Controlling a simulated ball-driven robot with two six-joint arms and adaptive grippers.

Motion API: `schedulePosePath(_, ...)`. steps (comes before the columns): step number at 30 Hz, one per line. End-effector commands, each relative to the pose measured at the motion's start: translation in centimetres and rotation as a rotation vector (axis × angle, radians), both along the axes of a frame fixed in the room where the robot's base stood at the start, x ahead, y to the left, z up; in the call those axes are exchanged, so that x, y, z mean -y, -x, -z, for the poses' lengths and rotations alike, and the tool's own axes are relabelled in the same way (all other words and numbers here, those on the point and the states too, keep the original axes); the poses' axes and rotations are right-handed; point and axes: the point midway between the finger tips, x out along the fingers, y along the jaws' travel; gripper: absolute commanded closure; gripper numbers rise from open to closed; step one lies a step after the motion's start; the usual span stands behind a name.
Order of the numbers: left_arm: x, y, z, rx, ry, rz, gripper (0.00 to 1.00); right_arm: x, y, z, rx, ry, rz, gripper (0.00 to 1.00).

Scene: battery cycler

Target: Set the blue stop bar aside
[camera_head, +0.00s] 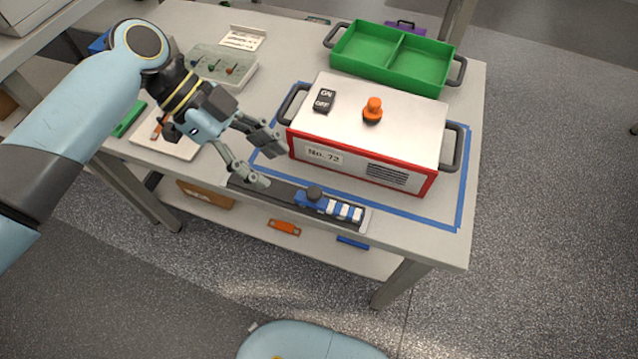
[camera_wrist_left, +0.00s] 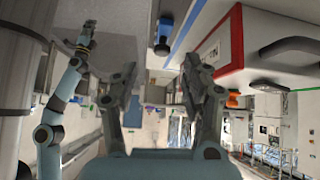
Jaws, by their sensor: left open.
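A blue piece with a black knob (camera_head: 308,198) sits on a dark rail (camera_head: 268,193) along the bench's front edge, beside a blue-and-white striped part. I take it for the blue stop bar, though its full shape is unclear. It also shows as a blue piece at the top of the left wrist view (camera_wrist_left: 163,36). My left gripper (camera_head: 266,165) is open and empty, fingers spread above the rail's left end, left of the blue piece and apart from it. In the left wrist view, another arm of mine ends in a small dark gripper (camera_wrist_left: 86,38); its jaws are too small to read.
A red-and-white case (camera_head: 365,128) with black handles stands inside blue tape, just behind the rail. A green two-compartment tray (camera_head: 391,57) is behind it. A clear-lidded box (camera_head: 222,66) and a white board (camera_head: 165,135) lie left. A small blue piece (camera_head: 353,242) lies on the shelf below.

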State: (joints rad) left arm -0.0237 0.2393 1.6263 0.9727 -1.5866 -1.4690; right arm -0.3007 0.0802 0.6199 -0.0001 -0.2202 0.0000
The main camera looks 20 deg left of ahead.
Motion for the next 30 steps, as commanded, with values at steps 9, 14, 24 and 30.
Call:
schedulePosePath(9, 2.4, -0.6, 0.4, 0.058, 0.06, 0.086, 0.52, 0.1, -0.1, -0.3, 0.001, 0.001, 0.0, 1.0)
schedulePosePath(14, 4.7, -0.5, 2.7, 0.056, 0.058, 0.085, 0.52, 0.1, -0.1, -0.4, 0.001, 0.001, 0.0, 1.0)
schedulePosePath(24, 7.8, -0.4, 6.0, 0.058, 0.054, 0.085, 0.52, 0.1, -0.1, -0.3, 0.002, 0.001, 0.0, 1.0)
schedulePosePath(30, 8.0, -0.4, 6.3, 0.058, 0.053, 0.086, 0.52, 0.0, -0.1, -0.3, 0.002, 0.001, 0.0, 1.0)
